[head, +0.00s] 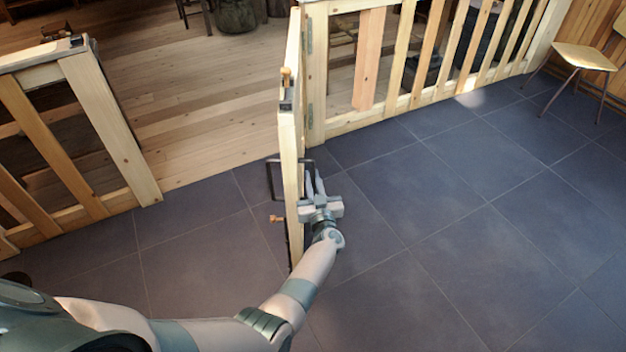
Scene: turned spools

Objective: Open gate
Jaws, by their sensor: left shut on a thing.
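The wooden gate (291,150) stands swung open, seen nearly edge-on, in the middle of the head view. Its hinges are on the post (313,70) of the right fence run. A dark pull handle (272,178) shows on the gate's left side, and a similar dark handle is partly visible on its right side. My left gripper (315,188) is at the gate's right face, shut on the handle there; the fingertips are partly hard to make out. A small wooden knob (276,219) sticks out low on the gate's left side. My right gripper is not in view.
A left fence section (110,125) ends in a post, leaving a wide gap onto the wooden floor (200,100). A slatted right fence (430,60) runs to the wall. A chair (585,57) stands far right. The dark tiles (450,220) to the right are clear.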

